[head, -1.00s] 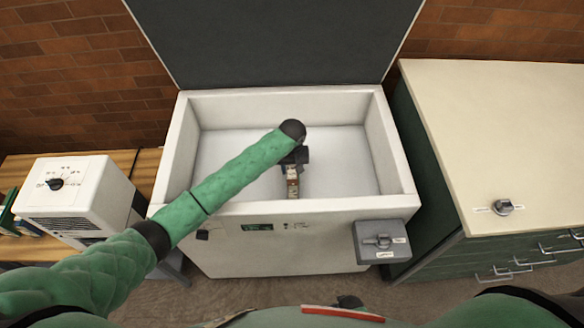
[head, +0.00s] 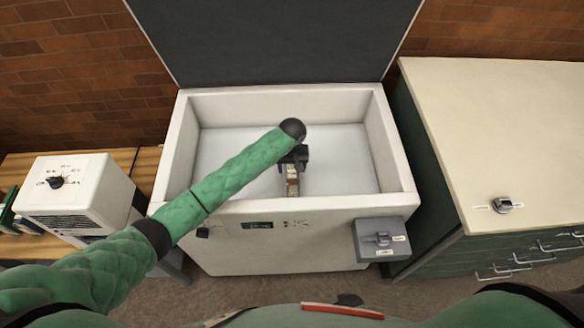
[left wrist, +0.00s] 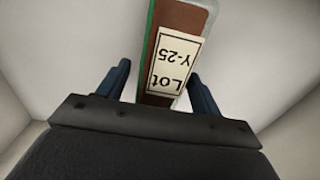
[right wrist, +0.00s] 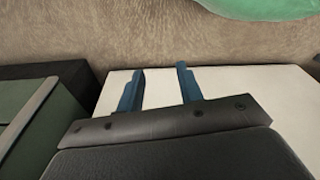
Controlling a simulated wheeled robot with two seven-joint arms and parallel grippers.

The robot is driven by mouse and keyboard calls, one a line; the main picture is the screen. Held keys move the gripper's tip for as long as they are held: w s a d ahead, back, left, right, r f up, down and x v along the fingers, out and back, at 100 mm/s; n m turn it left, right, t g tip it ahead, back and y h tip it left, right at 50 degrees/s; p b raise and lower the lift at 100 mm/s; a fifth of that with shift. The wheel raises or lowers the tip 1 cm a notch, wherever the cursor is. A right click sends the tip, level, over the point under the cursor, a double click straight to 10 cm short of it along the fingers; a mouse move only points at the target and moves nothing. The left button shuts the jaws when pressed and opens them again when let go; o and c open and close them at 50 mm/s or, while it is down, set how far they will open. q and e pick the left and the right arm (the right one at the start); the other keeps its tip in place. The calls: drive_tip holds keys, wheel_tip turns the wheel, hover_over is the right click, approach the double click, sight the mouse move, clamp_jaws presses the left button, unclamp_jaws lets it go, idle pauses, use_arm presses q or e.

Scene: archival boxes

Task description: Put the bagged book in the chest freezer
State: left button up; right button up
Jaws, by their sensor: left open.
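The chest freezer (head: 180,160) stands open in the middle of the head view, its dark lid (head: 280,45) raised against the wall. The bagged book (head: 292,186) is inside it near the front wall; its brown cover and "Lot Y-25" label show in the left wrist view (left wrist: 175,60). My left gripper (head: 292,166) is inside the freezer at the book. In the left wrist view its blue fingers (left wrist: 157,85) are apart, one on each side of the book, with gaps. My right gripper (right wrist: 160,85) is open and empty, seen only in its wrist view.
A white box with a dial (head: 75,195) stands on a wooden bench at left. A pale-topped cabinet (head: 500,130) with a small knobbed device (head: 503,205) stands at right. A grey latch box (head: 382,240) juts from the freezer's front right.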

use_arm(q)
wheel_tip(320, 180, up, 12)
drive_tip(key=b, duration=0.2)
drive_tip(key=shift+f, duration=0.2)
use_arm(e)
wheel_tip(320, 180, up, 6)
drive_tip(key=w+a, duration=0.1)
drive_tip(key=a, duration=0.1)
drive_tip(key=shift+w+r+g, duration=0.2)
drive_tip(key=shift+w+g, duration=0.1)
drive_tip(key=shift+w, duration=0.1)
use_arm(q)
drive_tip(key=shift+r, duration=0.1)
use_arm(e)
drive_tip(key=shift+f, duration=0.1)
